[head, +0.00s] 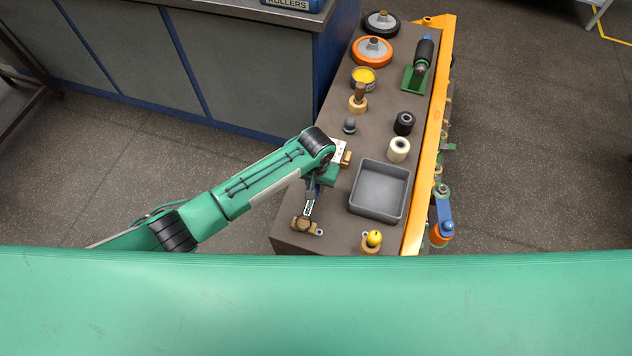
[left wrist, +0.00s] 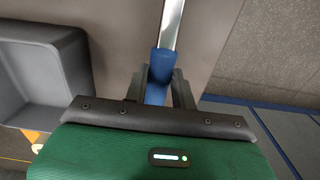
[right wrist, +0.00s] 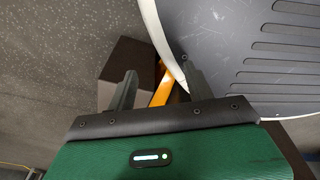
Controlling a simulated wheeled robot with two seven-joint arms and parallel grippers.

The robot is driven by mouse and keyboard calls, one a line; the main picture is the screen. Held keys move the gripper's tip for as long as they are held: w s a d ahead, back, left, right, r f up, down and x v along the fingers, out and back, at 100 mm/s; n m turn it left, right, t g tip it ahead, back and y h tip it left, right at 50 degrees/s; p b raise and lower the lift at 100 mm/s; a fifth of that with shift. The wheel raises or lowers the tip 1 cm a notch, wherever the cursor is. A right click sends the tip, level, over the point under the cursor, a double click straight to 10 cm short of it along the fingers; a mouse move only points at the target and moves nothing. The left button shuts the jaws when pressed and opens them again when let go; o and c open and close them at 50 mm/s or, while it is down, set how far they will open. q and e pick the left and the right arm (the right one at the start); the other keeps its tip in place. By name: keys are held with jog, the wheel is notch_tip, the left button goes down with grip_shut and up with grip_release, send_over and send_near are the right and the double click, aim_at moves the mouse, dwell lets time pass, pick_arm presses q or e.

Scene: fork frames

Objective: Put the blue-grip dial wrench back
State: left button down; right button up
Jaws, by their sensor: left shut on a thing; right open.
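The blue-grip dial wrench shows in the left wrist view, with its blue grip (left wrist: 159,66) between the fingers and a bright metal shaft running away from it. My left gripper (head: 313,187) is shut on that grip over the near left part of the bench. In the head view the wrench shaft (head: 309,209) runs from the gripper toward a tan block (head: 297,226) with a dark round part at the near bench edge. I cannot tell whether the wrench touches the block. My right gripper (right wrist: 153,88) is open and empty, seen only in the right wrist view.
The brown bench (head: 338,222) carries a grey tray (head: 378,216) right of the left gripper and a yellow-topped piece (head: 374,238) near the front. White (head: 398,149) and black (head: 404,123) rolls stand behind. A yellow rail (head: 428,150) edges the right side. A blue-framed cabinet (head: 240,70) stands back left.

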aim_at(318, 186)
pick_arm(q)
jog(key=c, duration=1.1)
grip_release()
jog(key=shift+c, duration=0.2)
jog(key=shift+f, duration=0.1)
pick_arm(e)
jog(key=shift+f, duration=0.15)
pick_arm(q)
jog(key=shift+f+b, duration=0.15)
jog(key=shift+b, duration=0.3)
jog(key=shift+f+b, duration=0.2)
jog(key=shift+b, duration=0.25)
notch_tip(318, 186, up, 14)
jog(key=shift+d+r+p, duration=0.15)
jog(key=shift+d+p, duration=0.1)
jog(key=shift+p, duration=0.1)
pick_arm(e)
jog(key=shift+w+a, duration=0.1)
jog(key=shift+w, duration=0.75)
pick_arm(q)
jog(key=shift+s, duration=0.1)
